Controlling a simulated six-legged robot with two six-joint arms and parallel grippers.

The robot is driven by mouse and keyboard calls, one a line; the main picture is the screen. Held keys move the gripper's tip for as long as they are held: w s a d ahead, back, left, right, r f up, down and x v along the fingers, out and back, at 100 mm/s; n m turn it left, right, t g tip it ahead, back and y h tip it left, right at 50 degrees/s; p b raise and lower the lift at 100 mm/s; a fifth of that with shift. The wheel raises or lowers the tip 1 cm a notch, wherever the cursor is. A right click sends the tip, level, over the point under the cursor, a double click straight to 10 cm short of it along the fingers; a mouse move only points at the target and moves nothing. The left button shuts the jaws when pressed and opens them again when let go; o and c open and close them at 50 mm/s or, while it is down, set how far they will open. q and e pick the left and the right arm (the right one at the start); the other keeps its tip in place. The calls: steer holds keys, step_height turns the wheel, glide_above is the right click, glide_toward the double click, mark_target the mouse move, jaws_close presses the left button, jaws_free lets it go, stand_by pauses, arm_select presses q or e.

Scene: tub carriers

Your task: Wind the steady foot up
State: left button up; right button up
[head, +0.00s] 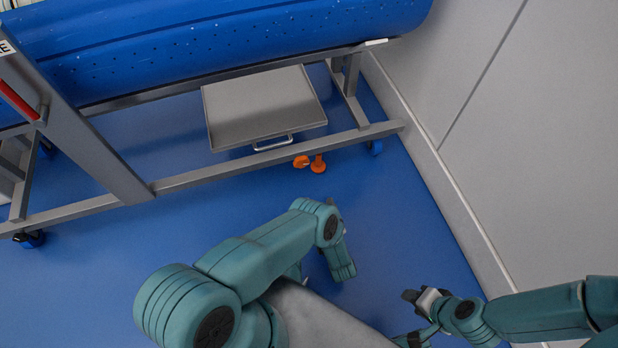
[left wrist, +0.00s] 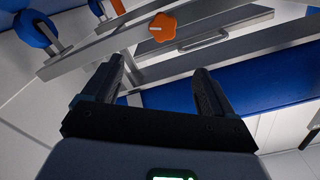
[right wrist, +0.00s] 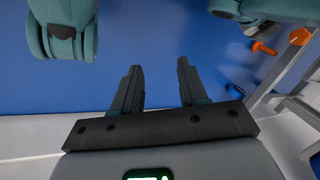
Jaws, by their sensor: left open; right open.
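The steady foot (head: 317,164) is orange and stands at the lower frame rail of the tub carrier, near its right end. Its orange knob (head: 301,161) sits just left of it. In the left wrist view the lobed orange knob (left wrist: 163,27) is ahead, beyond the fingertips. My right gripper (right wrist: 160,62) is open and empty over bare floor. The foot (right wrist: 263,48) and knob (right wrist: 299,36) show at the right wrist view's upper right.
The blue tub (head: 230,45) lies on the grey frame above. A grey tray (head: 265,105) with a handle is under it, behind the lower rail (head: 240,164). Castors are at the frame's ends. A grey wall (head: 520,140) bounds the right. The blue floor before the rail is clear.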

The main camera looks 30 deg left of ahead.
arm_select(q)
steer(key=w+a+n+b, duration=0.3)
steer(key=w+a+n, duration=0.6)
steer(key=a, duration=0.3)
steer(key=shift+w+a+r+b, duration=0.15)
steer(key=shift+w+a+b, duration=0.15)
steer(key=shift+a+b, duration=0.1)
arm_select(e)
steer(key=shift+t, duration=0.6)
steer(key=f, duration=0.1)
steer(key=w+f, duration=0.1)
steer(key=w+d+f, duration=0.1)
steer(key=shift+w+f, duration=0.25)
steer(key=shift+f, duration=0.1)
arm_select(q)
steer(key=c, duration=1.1)
